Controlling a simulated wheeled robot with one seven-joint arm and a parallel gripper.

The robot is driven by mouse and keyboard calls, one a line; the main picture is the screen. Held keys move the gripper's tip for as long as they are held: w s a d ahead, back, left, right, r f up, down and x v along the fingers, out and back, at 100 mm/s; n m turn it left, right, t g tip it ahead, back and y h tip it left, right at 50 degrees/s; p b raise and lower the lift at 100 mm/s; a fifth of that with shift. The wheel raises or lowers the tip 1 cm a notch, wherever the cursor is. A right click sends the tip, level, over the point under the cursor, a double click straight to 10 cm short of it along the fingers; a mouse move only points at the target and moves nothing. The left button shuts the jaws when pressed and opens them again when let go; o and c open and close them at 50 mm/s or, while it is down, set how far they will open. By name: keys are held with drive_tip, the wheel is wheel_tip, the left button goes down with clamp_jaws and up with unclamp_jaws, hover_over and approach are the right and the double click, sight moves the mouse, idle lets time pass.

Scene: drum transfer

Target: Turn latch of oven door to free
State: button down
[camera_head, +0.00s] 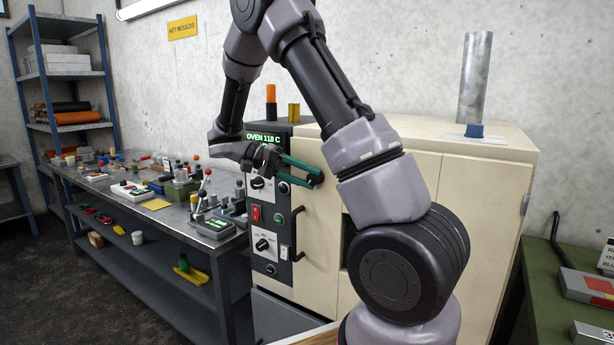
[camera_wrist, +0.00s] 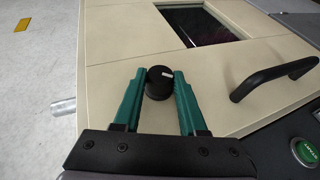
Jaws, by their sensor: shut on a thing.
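The oven (camera_head: 425,155) is a cream box with a dark control panel and a green display reading "OVEN 118 C". Its cream door (camera_wrist: 120,50) fills much of the wrist view. The latch, a round black knob (camera_wrist: 158,84) with a small white mark, sits on the door. My gripper (camera_head: 317,180) has green fingers and reaches across the panel to the door front. In the wrist view my gripper (camera_wrist: 160,76) is shut on the knob, one finger on each side. The direction of the white mark is too small to read.
A black bar handle (camera_wrist: 272,78) stands out from the door beside the knob; it also shows below my gripper in the head view (camera_head: 298,235). A dark window (camera_wrist: 200,24) is set in the door. A cluttered workbench (camera_head: 120,185) stands left of the oven.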

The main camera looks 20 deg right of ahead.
drive_tip(key=shift+a+f+n+g+h, duration=0.1)
drive_tip(key=shift+f+n+g+h, duration=0.1)
drive_tip(key=shift+n+g+h, duration=0.45)
drive_tip(key=shift+d+f+n+g+h, duration=0.1)
drive_tip(key=shift+f+n+g+h, duration=0.1)
drive_tip(key=shift+g+h, duration=0.7)
drive_tip(key=shift+a+f+n+g+h, duration=0.15)
drive_tip(key=shift+n+g+h, duration=0.25)
drive_tip(key=shift+h, duration=0.75)
drive_tip(key=shift+c, duration=2.3)
unclamp_jaws()
drive_tip(key=shift+w, duration=0.1)
drive_tip(key=v, duration=1)
drive_tip(key=shift+a+f, duration=0.25)
drive_tip(key=shift+f, duration=0.1)
drive_tip(key=shift+w, duration=0.1)
